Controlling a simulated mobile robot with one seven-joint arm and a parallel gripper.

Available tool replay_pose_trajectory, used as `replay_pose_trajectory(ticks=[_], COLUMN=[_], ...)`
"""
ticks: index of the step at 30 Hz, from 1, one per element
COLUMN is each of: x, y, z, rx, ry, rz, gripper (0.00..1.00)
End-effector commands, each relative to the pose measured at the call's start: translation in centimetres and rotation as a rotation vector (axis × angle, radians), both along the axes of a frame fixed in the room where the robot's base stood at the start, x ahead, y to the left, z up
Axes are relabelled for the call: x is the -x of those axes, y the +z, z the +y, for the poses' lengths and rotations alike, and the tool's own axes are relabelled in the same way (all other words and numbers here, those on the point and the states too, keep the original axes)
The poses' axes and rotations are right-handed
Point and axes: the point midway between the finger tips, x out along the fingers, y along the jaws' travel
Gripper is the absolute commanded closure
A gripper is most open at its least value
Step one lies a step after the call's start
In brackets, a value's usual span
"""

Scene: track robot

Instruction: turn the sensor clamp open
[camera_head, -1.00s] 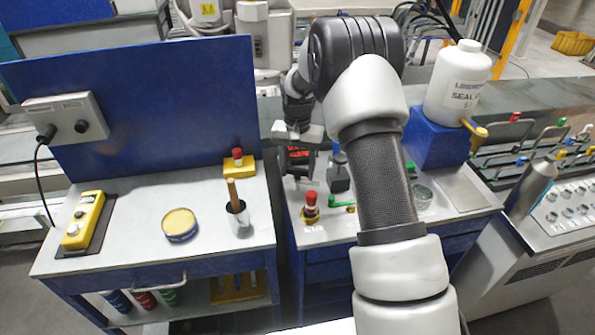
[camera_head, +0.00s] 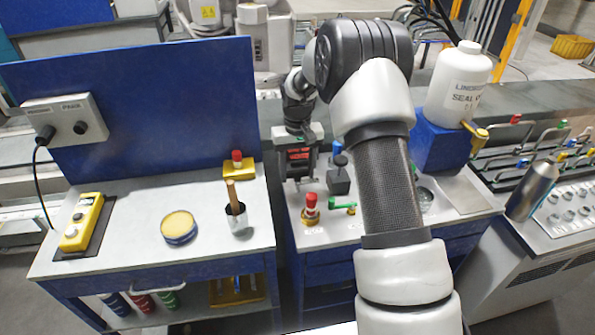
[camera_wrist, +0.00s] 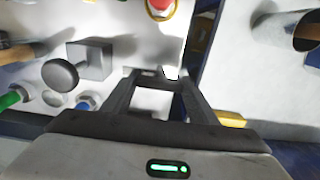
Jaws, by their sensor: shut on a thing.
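My gripper (camera_head: 300,180) points down over the back left of the right-hand bench. In the wrist view my gripper (camera_wrist: 160,76) has its fingertips close together, shut on a small part between them. I take this part for the sensor clamp (camera_wrist: 158,71); it is mostly hidden by the fingers, and its turn position cannot be made out. In the head view the clamp cannot be told apart from the dark gripper.
A block with a round knob (camera_head: 339,180) stands right of my gripper; it also shows in the wrist view (camera_wrist: 93,58). A red-capped button (camera_head: 311,204) and a green-handled part (camera_head: 342,207) are nearer. A metal cup (camera_head: 237,217) stands on the left bench.

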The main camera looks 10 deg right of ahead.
Motion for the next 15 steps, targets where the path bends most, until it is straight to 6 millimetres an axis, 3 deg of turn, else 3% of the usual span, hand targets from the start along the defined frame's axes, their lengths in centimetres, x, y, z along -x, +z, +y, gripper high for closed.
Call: replay_pose_trajectory(ticks=[6,7,10,15], x=[-0.07,-0.07,-0.06,-0.04], y=[0.1,0.1,0.09,0.05], z=[0.03,0.03,0.02,0.01], rx=[0.001,0.001,0.001,0.001], ry=[0.004,0.004,0.003,0.002], rz=[-0.002,-0.002,-0.002,-0.001], gripper=[0.69,0.45,0.28,0.28])
